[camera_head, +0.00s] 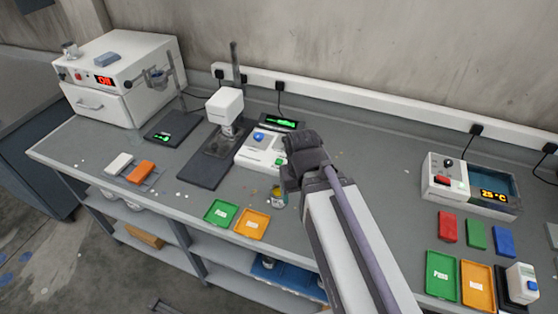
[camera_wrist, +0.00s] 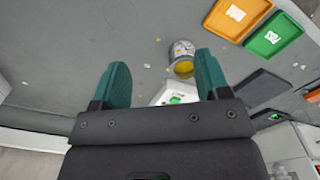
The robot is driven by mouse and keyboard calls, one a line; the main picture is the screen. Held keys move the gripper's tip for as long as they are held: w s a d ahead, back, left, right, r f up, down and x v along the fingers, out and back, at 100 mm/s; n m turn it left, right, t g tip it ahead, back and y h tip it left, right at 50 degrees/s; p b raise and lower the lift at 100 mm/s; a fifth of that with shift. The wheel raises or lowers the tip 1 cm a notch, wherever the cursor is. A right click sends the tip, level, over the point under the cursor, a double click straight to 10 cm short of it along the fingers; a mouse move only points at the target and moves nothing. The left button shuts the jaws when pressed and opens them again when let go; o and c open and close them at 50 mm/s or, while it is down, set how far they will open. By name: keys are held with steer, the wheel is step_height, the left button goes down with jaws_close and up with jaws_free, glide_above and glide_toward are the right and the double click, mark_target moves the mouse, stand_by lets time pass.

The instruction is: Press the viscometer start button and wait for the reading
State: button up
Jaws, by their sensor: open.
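A stand device with a white head (camera_head: 224,103), a tall dark post and a dark base plate (camera_head: 205,168) looks like the viscometer. A small cup-like part sits under its head. Just right of it is a white box (camera_head: 250,158) with a blue round part (camera_head: 259,136) and a small green display. I cannot tell which part is the start button. My gripper (camera_head: 292,165) is over the bench at the box's right side. In the wrist view, my gripper (camera_wrist: 162,80) is open and empty, with part of the white box (camera_wrist: 168,92) between and beyond its teal fingers.
A small can with yellow content (camera_head: 278,197) stands near my gripper. Green (camera_head: 222,212) and orange (camera_head: 252,223) trays lie at the bench's front edge. A white oven-like unit (camera_head: 125,75) is at left, and a bath reading 25 °C (camera_head: 470,185) at right.

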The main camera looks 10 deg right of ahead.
steer(key=shift+a, duration=0.1)
steer(key=shift+c, duration=1.3)
jaws_close()
steer(key=w+m+t+b, duration=0.2)
steer(key=w+m+t, duration=0.2)
steer(key=w, duration=0.7)
steer(key=w+r+m+t+b, duration=0.1)
steer(key=w+m+t, duration=0.3)
steer(key=w, duration=0.8)
steer(key=shift+w+d+r+m+t+b, duration=0.15)
steer(key=shift+d+r+m+t+b, duration=0.1)
steer(key=shift+d+m+t+b, duration=0.25)
